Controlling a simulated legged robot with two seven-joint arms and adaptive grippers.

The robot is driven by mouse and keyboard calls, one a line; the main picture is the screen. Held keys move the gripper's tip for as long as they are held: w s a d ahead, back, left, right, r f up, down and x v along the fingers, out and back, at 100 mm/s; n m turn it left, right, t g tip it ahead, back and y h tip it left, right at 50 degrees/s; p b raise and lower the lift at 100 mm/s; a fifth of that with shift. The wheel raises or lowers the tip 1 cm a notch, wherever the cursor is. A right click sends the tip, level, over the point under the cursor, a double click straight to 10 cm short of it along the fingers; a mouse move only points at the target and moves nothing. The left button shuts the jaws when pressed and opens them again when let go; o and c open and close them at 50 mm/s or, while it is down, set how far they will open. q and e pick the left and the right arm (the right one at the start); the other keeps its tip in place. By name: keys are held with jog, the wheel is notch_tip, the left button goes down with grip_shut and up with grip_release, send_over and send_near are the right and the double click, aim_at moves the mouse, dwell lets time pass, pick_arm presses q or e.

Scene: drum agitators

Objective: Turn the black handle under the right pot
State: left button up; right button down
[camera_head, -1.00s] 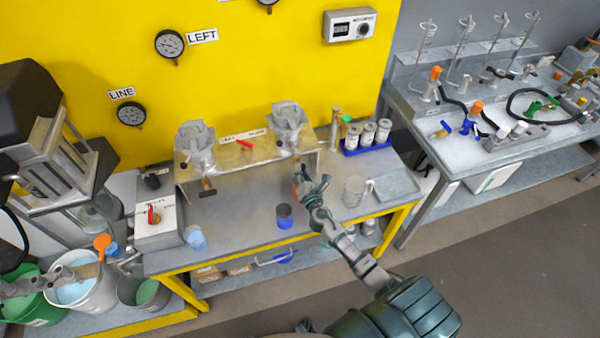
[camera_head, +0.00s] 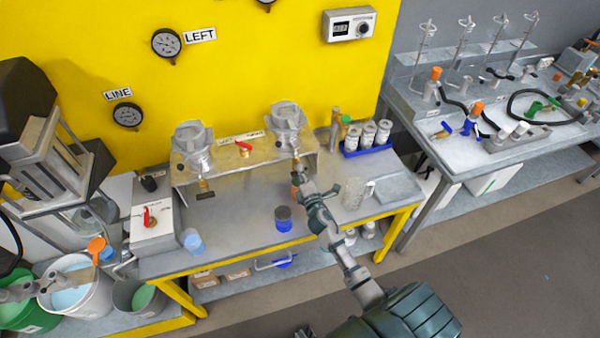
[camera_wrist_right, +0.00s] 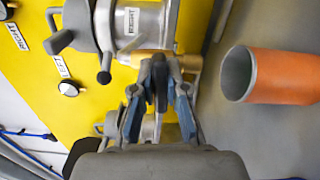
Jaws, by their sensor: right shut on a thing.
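The right pot (camera_head: 287,120) is a grey metal vessel on the raised shelf, and the wrist view shows its RIGHT label (camera_wrist_right: 131,21). Below it a brass valve (camera_wrist_right: 148,58) carries the black handle (camera_wrist_right: 161,86). My right gripper (camera_head: 298,179) is under the right pot. In the right wrist view its blue-grey fingers (camera_wrist_right: 160,78) are shut on the black handle, one on each side. In the head view the gripper mostly hides this handle. My left gripper (camera_head: 52,284) is at the far left over the buckets; its fingers are unclear.
An orange cylinder (camera_wrist_right: 280,77) stands close to the right gripper. A blue cup (camera_head: 283,219) and a clear glass mug (camera_head: 353,194) are on the table. The left pot (camera_head: 194,146) has its own dark handle (camera_head: 205,194).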

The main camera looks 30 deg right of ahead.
jog(key=shift+d+m, duration=0.15)
jog(key=shift+m, duration=0.45)
jog(key=c, duration=1.2)
grip_release()
jog(key=shift+f, duration=0.15)
jog(key=v, duration=1.2)
jog(key=shift+d+f, duration=0.1)
